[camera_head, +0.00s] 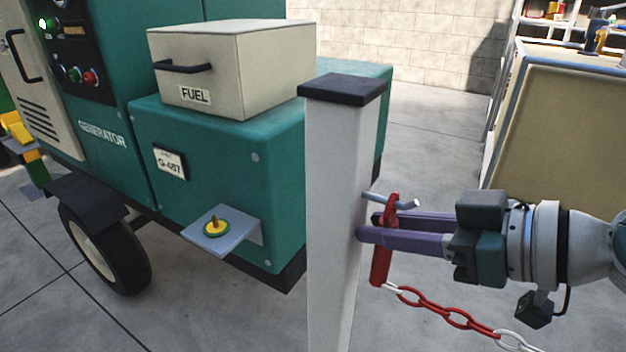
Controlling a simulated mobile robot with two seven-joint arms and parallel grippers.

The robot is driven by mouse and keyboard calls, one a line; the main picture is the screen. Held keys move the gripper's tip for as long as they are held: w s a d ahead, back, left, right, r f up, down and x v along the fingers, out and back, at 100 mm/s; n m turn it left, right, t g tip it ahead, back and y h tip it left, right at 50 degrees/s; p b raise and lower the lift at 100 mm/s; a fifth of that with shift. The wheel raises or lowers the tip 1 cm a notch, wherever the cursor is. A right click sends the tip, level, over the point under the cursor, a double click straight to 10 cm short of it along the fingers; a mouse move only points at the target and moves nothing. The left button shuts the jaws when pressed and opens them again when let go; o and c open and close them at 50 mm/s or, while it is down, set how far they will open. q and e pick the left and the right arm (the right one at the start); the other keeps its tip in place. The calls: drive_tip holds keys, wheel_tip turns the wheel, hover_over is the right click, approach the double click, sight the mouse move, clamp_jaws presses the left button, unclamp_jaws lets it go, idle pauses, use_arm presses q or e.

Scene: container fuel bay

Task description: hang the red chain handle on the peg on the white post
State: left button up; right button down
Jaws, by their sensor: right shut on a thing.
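The white post (340,190) stands upright in the middle of the head view, with a dark cap on top. A grey metal peg (405,204) sticks out from its right side. The red chain handle (381,268) hangs upright beside the post at the peg. Its top overlaps the peg in the picture; I cannot tell whether it is hooked over it. My right gripper (366,228) comes from the right and is shut on the handle, its purple fingers across the handle's middle. A red and white chain (455,317) runs from the handle's bottom to the lower right. My left gripper is out of view.
A green generator (200,185) on wheels stands left of and behind the post, with a cream fuel box (235,70) on it. A small grey bracket (222,232) juts from its front. A beige cabinet (560,130) stands at the right. Concrete floor lies open between.

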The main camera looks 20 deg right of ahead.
drive_tip(key=shift+s+f+b, duration=0.1)
drive_tip(key=shift+f+b, duration=0.2)
drive_tip(key=shift+f, duration=0.15)
idle(0.4)
drive_tip(key=shift+s+f, duration=0.1)
drive_tip(key=shift+f, duration=0.1)
idle(0.4)
drive_tip(key=shift+r, duration=0.3)
idle(0.4)
drive_tip(key=c, duration=0.8)
unclamp_jaws()
drive_tip(key=shift+r, duration=0.15)
drive_tip(key=shift+c, duration=0.2)
drive_tip(key=shift+o, duration=1.2)
drive_tip(key=shift+r, duration=0.1)
